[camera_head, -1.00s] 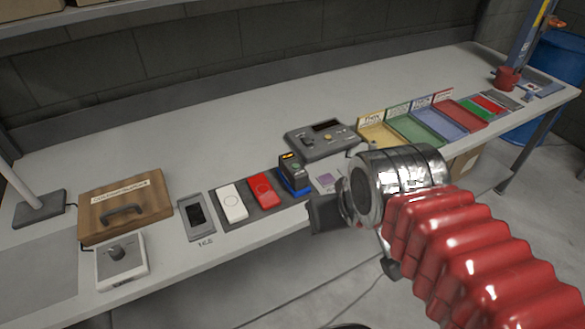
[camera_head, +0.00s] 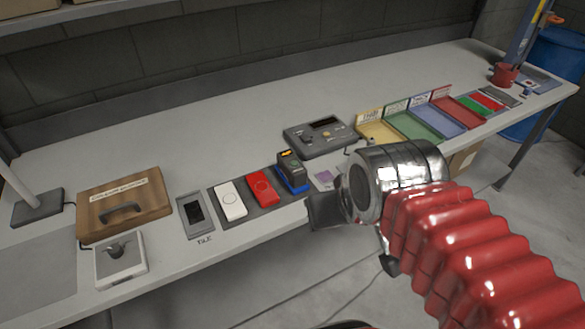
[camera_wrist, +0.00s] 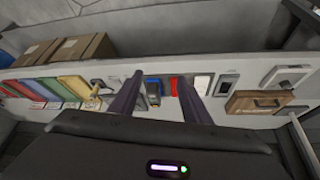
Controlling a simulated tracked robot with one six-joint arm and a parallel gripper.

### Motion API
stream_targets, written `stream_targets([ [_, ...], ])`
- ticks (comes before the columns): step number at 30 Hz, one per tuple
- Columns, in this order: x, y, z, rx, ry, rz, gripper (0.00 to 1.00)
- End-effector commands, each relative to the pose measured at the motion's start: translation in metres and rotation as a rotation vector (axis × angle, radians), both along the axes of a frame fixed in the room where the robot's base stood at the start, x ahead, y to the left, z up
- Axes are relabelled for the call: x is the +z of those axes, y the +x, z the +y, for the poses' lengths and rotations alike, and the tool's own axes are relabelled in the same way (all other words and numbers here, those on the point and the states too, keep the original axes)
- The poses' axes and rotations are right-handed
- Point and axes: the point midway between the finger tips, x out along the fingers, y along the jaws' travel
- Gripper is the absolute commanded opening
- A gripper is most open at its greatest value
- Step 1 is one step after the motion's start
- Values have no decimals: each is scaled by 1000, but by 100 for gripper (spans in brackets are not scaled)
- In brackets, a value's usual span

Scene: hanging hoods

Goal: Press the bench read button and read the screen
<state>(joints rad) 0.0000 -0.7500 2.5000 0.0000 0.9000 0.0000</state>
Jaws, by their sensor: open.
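A grey console (camera_head: 318,137) with a dark screen and several knobs or buttons sits mid-bench. In front of it stands a small blue and dark device (camera_head: 291,172) with a lit orange display on top; it also shows between my fingers in the wrist view (camera_wrist: 153,90). The display is too small to read, and I cannot tell which control is the read button. My gripper (camera_wrist: 160,77) is open and empty, its two dark fingers pointing over the bench. In the head view, its dark body is near the bench's front edge, right of the blue device; its fingertips are not clear there.
A white remote-like item (camera_head: 230,201) and a red one (camera_head: 262,188) lie left of the device. Further left are a wooden box (camera_head: 124,203) and a white switch box (camera_head: 120,260). Coloured trays (camera_head: 412,125) and a red cup (camera_head: 505,75) stand right. The back of the bench is clear.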

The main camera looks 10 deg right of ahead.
Motion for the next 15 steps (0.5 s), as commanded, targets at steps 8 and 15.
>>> stream_targets([
  [8,0,0,0,0,0,0,23],
  [15,0,0,0,0,0,0,6],
])
